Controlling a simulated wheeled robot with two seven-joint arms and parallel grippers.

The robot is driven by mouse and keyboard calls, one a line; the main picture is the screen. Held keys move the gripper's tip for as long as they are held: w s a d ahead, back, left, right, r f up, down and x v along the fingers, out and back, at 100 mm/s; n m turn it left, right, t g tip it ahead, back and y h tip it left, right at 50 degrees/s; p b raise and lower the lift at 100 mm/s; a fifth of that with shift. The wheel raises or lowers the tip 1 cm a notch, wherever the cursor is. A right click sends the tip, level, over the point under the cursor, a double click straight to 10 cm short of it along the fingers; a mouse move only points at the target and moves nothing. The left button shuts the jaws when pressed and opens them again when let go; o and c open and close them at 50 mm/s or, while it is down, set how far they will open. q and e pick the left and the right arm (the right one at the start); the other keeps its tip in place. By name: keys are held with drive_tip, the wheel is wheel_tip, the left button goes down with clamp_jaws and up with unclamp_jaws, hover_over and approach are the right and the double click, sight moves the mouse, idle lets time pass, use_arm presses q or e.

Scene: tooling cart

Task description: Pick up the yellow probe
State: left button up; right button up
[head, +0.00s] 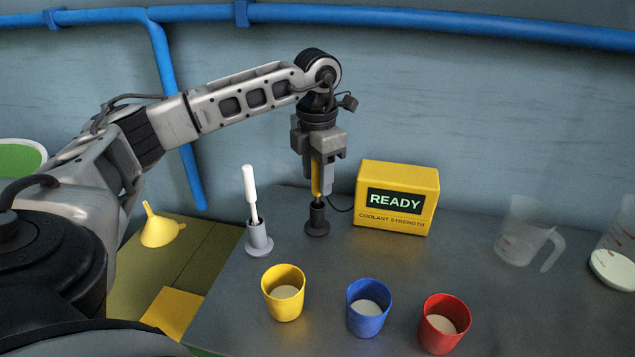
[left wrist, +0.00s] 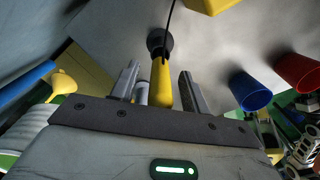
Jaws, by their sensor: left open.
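The yellow probe (head: 316,180) stands upright in a dark round holder (head: 317,219) on the grey cart top. My left gripper (head: 321,188) points down over it with its fingers on either side of the probe. In the left wrist view the probe (left wrist: 161,84) lies between the two open fingers (left wrist: 158,90), with gaps visible beside it. The probe's lower end is in the dark holder (left wrist: 159,42). In the head view the near finger and gripper body hide part of the probe. My right gripper is not seen.
A yellow READY meter box (head: 397,198) stands just right of the probe, with a cable. A white-handled brush (head: 250,190) in a grey holder is to the left. Yellow (head: 283,306), blue (head: 369,322) and red (head: 444,338) cups stand in front. Clear jugs (head: 520,232) are at right.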

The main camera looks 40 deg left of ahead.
use_arm(q)
clamp_jaws()
